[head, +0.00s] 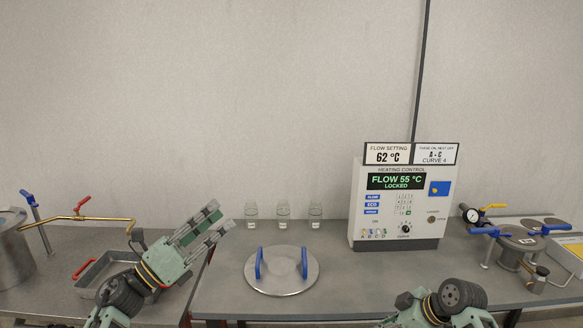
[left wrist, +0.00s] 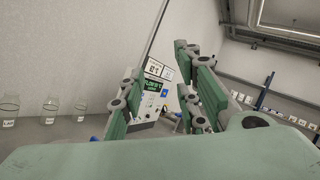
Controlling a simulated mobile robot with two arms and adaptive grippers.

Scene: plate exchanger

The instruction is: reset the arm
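My left gripper (head: 217,218) is raised over the left side of the bench, tilted, with its fingers pointing up and to the right. In the left wrist view its two green fingers (left wrist: 155,68) stand apart with nothing between them, and the control box shows through the gap. My right arm (head: 445,305) shows only in part at the bottom edge, right of the middle. Its gripper fingers are not visible.
A round metal lid (head: 282,277) with blue handles lies mid-bench, before several glass jars (head: 283,215). The heating control box (head: 405,195) reads "FLOW 55 °C LOCKED". A metal tray (head: 95,280) lies left; a pot (head: 520,240) with valves stands right.

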